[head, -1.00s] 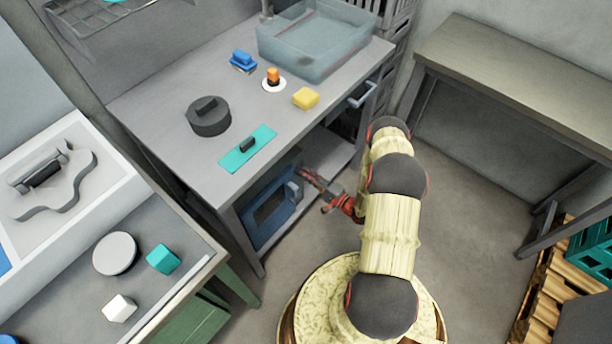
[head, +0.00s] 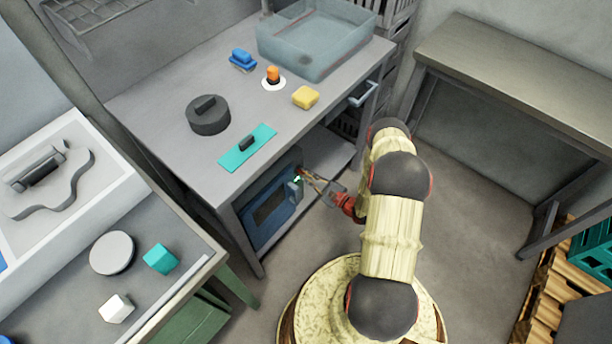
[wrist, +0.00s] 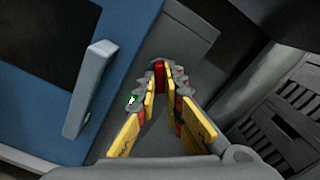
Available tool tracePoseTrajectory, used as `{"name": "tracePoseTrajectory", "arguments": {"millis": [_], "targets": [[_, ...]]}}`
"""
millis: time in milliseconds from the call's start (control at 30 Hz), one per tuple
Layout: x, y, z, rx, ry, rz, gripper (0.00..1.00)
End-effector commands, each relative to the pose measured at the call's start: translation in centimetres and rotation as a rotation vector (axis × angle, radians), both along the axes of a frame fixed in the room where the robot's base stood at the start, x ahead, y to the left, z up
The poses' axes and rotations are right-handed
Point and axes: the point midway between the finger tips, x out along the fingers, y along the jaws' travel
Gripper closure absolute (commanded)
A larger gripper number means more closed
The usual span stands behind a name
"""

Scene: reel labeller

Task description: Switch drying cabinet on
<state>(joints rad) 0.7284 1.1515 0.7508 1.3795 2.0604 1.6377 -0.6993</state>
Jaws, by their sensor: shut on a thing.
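The drying cabinet (head: 262,234) is a blue box with a dark window, under the grey bench in the head view. Its blue door (wrist: 40,132) and grey handle (wrist: 90,88) fill the left of the wrist view. A red switch (wrist: 159,74) sits on the grey panel right of the door. My gripper (wrist: 160,82) has its yellow fingers closed around this switch; the fingertips partly hide it. A small green light (wrist: 131,100) glows on the panel and also shows in the head view (head: 298,180). In the head view, my gripper (head: 307,174) reaches the cabinet's right front edge.
The bench (head: 170,110) above carries a grey sink tray (head: 335,62), a dark round lidded pot (head: 208,118), a teal plate (head: 235,157) and a yellow block (head: 306,97).

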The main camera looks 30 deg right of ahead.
Motion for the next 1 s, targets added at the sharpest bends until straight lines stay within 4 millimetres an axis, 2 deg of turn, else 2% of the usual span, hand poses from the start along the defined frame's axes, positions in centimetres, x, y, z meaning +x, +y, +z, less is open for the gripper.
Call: {"name": "tracePoseTrajectory", "arguments": {"millis": [500, 1000], "targets": [[-0.09, 0.02, -0.20, 0.406, 0.151, -0.002, 1.00], [-0.11, 0.03, -0.21, 0.553, 0.205, -0.002, 1.00]]}}
